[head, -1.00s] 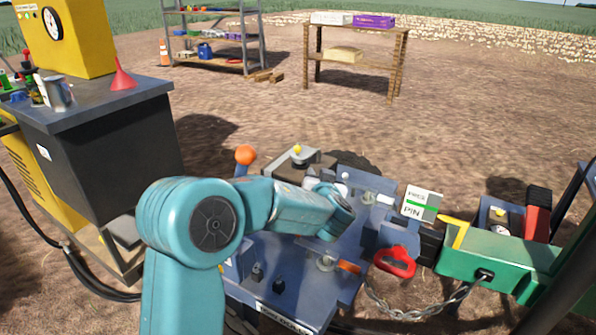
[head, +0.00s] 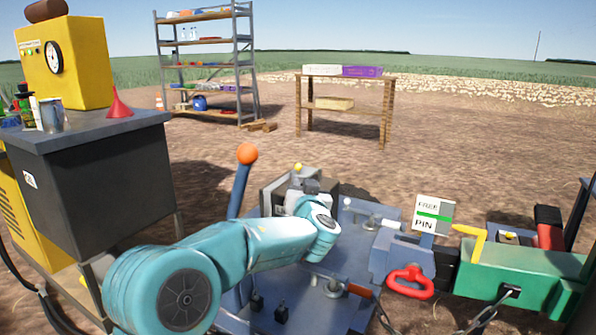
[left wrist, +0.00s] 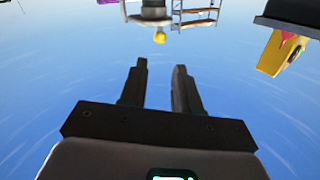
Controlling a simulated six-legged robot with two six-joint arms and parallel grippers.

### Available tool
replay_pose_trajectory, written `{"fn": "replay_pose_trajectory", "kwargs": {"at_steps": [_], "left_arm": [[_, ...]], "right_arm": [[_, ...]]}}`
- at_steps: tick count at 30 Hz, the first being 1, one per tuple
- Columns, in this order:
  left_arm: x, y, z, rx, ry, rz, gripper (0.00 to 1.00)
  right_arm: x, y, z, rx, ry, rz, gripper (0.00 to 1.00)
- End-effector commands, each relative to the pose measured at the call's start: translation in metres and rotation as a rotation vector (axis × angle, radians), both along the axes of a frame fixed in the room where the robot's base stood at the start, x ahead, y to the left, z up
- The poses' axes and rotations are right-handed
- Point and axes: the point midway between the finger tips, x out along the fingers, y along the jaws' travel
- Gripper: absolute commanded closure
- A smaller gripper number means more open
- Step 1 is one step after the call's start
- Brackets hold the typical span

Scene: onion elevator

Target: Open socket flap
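A grey box-like housing (head: 272,194) with a small yellow knob (head: 298,167) stands at the back of the blue machine deck in the head view. It may be the socket, but I cannot make out its flap for certain. My left gripper (head: 311,186) is in front of the housing, close to the yellow knob. In the left wrist view, my left gripper (left wrist: 160,66) has its two fingers apart with nothing between them. A yellow ball (left wrist: 159,38) on a grey fitting shows just beyond the fingertips, apart from them. My right gripper is not in view.
An orange-topped lever (head: 246,153) rises left of the housing. A "FREE PIN" sign (head: 433,215), a red handle (head: 410,282) and a green drawbar (head: 520,270) lie to the right. A dark cabinet (head: 105,170) with a yellow unit stands left.

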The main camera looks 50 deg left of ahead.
Motion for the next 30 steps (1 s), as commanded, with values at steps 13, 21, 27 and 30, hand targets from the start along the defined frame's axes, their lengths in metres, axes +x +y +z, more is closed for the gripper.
{"fn": "replay_pose_trajectory", "kwargs": {"at_steps": [13,21,27,30], "left_arm": [[0.057,0.074,0.001,-0.001,0.002,-0.001,0.68],[0.078,0.1,0.001,-0.001,0.002,-0.001,0.68],[0.083,0.106,0.0,0.0,0.003,-0.003,0.68],[0.083,0.106,-0.001,0.0,0.003,-0.003,0.68]], "right_arm": [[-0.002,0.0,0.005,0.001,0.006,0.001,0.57],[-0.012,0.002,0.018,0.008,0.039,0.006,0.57],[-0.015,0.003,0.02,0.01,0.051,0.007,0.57],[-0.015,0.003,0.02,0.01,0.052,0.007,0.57]]}}
